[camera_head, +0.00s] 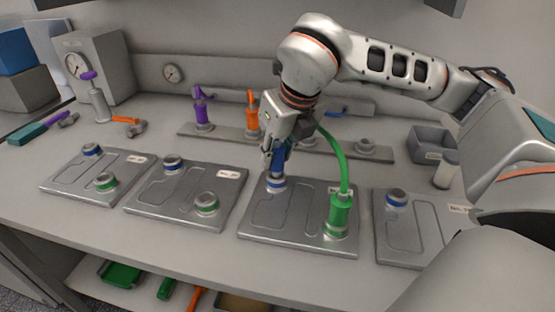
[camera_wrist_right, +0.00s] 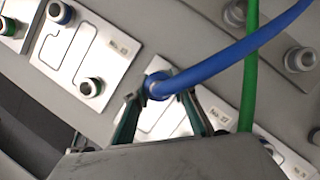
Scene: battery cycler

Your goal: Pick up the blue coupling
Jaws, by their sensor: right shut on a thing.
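The blue coupling (camera_head: 279,158) stands upright at the blue-ringed port (camera_head: 276,184) of the third plate from the left (camera_head: 290,228). I cannot tell whether it is seated on the port or just above it. My right gripper (camera_head: 272,152) comes down from above and is shut on the coupling, hiding its upper part. In the right wrist view the coupling (camera_wrist_right: 158,86) sits between the two fingers of the gripper (camera_wrist_right: 159,100), with its blue hose (camera_wrist_right: 235,52) running to the upper right. My left gripper is not in view.
A green coupling (camera_head: 340,214) stands on the same plate's front port, its green hose (camera_head: 338,150) arching close to my right gripper. Other plates (camera_head: 185,203) lie on both sides. Purple (camera_head: 200,108) and orange (camera_head: 252,115) couplings stand on the rail behind. A grey bin (camera_head: 430,146) is at right.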

